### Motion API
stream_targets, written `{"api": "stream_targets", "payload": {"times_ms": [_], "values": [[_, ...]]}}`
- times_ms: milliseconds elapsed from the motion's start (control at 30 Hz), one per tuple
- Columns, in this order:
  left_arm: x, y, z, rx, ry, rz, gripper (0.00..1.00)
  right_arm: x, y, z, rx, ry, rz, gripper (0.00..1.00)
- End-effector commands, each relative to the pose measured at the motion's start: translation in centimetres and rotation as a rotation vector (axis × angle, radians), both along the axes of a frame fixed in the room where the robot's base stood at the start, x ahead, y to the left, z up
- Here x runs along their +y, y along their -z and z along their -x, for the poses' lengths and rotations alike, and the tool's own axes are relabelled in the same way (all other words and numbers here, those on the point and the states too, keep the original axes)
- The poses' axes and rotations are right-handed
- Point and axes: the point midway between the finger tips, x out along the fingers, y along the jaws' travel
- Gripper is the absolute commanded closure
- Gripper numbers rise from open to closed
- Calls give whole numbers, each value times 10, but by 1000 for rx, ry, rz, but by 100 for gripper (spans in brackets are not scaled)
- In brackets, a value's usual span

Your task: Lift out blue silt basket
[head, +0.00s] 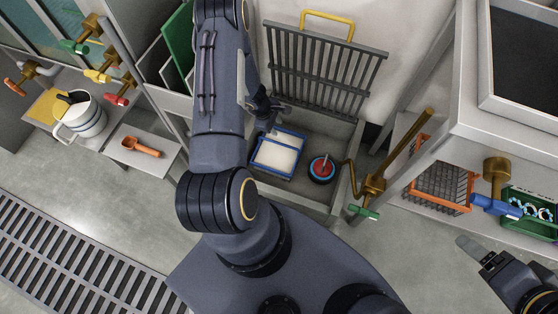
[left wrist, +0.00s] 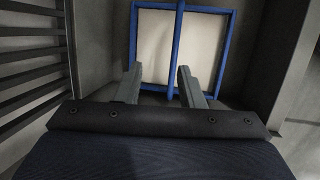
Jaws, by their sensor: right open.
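The blue silt basket (head: 270,165) sits in the grey floor pit, with pale silt showing inside its blue frame. In the left wrist view the basket (left wrist: 219,58) is ahead, with a blue bar (left wrist: 179,45) running across its middle. My left gripper (head: 276,114) is at the basket's far edge in the head view. In the left wrist view its two fingers (left wrist: 158,82) are apart, with nothing seen between them but the pale silt and part of the blue bar. I cannot tell whether they touch the basket. My right gripper (head: 462,245) is at the lower right, open and away from the pit.
A red and blue round object with an upright handle (head: 321,168) stands in the pit right of the basket. A dark grate (head: 322,70) with a yellow handle leans behind the pit. A brass pipe and valve (head: 373,187) stand at the pit's right edge.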

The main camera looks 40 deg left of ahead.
Motion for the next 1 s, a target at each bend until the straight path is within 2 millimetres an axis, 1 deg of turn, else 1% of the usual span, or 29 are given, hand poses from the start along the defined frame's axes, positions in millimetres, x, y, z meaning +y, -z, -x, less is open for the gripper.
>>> {"api": "stream_targets", "payload": {"times_ms": [33, 100, 200, 333, 467, 567, 700, 767, 833, 1000], "values": [[1, 28, 9, 29, -28, 1, 65, 0, 11, 0, 0, 0, 0, 27], [2, 44, 15, 51, -53, -1, 65, 0, 14, 0, 0, 0, 0, 27], [1, 59, 18, 65, -69, -2, 65, 0, 18, 0, -1, 0, 0, 27], [-2, 73, 15, 65, -69, -2, 65, 0, 22, 0, -1, 0, 0, 27], [-4, 82, 11, 64, -68, -2, 65, 0, 26, 0, -1, 0, 0, 27], [-8, 94, 8, 65, -65, -3, 65, 0, 33, 0, -1, 0, 0, 27], [-13, 115, 1, 65, -65, -1, 65, 0, 43, 0, -1, 0, 0, 27], [-14, 121, -1, 64, -65, -1, 65, 0, 46, 0, 0, 0, 0, 27], [-15, 124, -2, 64, -66, 0, 65, 0, 46, 0, 0, 0, 0, 27], [-15, 123, -3, 63, -67, -1, 65, 0, 45, 0, 0, 0, 0, 27]]}}
